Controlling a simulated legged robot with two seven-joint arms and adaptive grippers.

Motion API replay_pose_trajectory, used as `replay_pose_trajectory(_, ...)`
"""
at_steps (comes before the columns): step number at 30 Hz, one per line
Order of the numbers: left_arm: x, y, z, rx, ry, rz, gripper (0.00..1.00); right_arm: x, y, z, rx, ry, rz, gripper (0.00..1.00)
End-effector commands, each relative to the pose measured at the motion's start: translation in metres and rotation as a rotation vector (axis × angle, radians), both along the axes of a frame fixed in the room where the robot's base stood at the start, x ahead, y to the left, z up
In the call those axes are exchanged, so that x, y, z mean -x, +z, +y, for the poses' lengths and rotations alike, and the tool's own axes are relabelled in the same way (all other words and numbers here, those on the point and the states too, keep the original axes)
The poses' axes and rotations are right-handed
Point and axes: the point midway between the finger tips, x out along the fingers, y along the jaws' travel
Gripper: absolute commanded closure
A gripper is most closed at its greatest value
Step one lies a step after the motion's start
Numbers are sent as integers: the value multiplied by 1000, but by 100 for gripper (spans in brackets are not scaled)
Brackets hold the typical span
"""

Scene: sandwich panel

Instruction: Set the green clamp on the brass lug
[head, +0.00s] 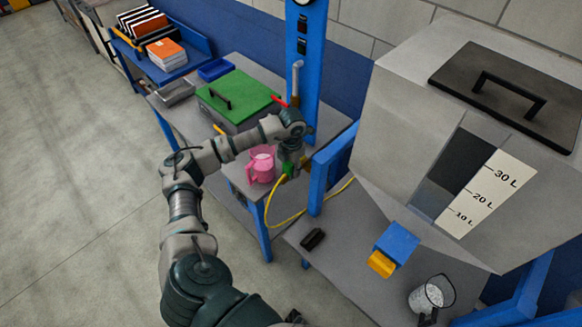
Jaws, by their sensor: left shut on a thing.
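My left gripper (291,161) reaches over the far bench beside the blue post and is shut on the green clamp (288,169). A yellow cable (272,205) hangs from the clamp and loops down over the bench edge. The gripper and wrist hide part of the clamp. I cannot pick out the brass lug for certain; the area around the post's foot is small and partly covered by my arm. Whether the clamp touches anything there I cannot tell.
A pink jug (261,165) stands close left of the gripper. A green-lidded box (238,99) sits behind it, and the blue post (308,60) rises close by. The large grey hopper (400,130) fills the right. A metal scoop cup (432,293) stands at the lower right.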

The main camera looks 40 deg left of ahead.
Motion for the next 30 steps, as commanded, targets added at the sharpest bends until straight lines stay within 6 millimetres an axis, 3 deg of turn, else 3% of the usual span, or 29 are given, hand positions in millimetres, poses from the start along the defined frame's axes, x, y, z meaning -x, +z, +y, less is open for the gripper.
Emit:
replay_pose_trajectory(15,0,-8,0,0,0,-1,99,0,-6,0,0,0,1,60)
replay_pose_trajectory(16,0,-8,0,0,0,-1,52,0,-5,0,0,0,1,60)
replay_pose_trajectory(18,0,-8,0,0,0,-1,34,0,-5,0,0,0,1,60)
replay_pose_trajectory(19,0,-8,0,0,0,-1,30,0,-5,0,0,0,1,60)
replay_pose_trajectory(30,0,-3,0,0,0,-1,30,1,-5,-4,4,2,1,60)
